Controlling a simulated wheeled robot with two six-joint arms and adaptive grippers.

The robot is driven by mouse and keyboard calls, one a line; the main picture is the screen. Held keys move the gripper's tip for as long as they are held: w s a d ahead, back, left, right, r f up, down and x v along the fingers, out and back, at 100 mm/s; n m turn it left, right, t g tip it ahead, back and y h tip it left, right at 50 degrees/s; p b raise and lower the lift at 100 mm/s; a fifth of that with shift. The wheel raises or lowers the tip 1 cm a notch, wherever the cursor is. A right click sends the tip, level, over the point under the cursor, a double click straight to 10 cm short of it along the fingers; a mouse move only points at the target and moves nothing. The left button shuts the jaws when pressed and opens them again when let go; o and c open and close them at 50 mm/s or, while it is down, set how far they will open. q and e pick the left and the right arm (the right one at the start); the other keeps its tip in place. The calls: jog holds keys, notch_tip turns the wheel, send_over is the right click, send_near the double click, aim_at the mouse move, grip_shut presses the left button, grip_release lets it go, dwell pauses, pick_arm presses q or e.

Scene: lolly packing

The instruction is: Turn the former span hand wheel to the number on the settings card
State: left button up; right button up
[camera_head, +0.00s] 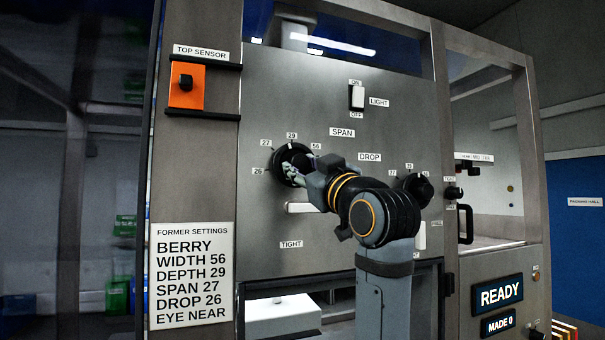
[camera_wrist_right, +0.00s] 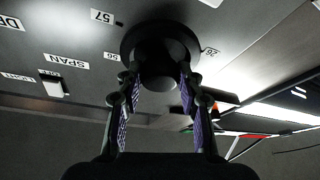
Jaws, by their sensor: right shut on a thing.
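The settings card (camera_head: 191,276) on the left post reads BERRY, WIDTH 56, DEPTH 29, SPAN 27, DROP 26, EYE NEAR. The black span hand wheel (camera_head: 279,161) is on the grey panel below the SPAN label (camera_head: 342,132). Number labels 26, 27 (camera_head: 265,142), 29 and 56 stand around it. My right gripper (camera_head: 297,168) is shut on the wheel and covers much of it. In the right wrist view the fingers (camera_wrist_right: 160,92) are on both sides of the wheel's hub (camera_wrist_right: 160,65). I cannot make out the wheel's pointer. My left gripper is not in view.
The black drop wheel (camera_head: 418,187) is to the right, partly behind my right arm. A light switch (camera_head: 357,97) is above. The orange top sensor (camera_head: 186,86) is on the left post. A READY display (camera_head: 499,294) is at lower right.

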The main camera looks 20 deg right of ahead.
jog(key=n+y, duration=0.1)
jog(key=n, duration=0.2)
jog(key=shift+d+r+n+g+y, duration=0.1)
jog(key=shift+d+n+g+y, duration=0.05)
jog(key=shift+n+g+y, duration=0.25)
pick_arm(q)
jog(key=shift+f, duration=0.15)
pick_arm(e)
jog(key=shift+n+g+y, duration=0.6)
jog(key=shift+n, duration=1.3)
jog(key=o, duration=1.2)
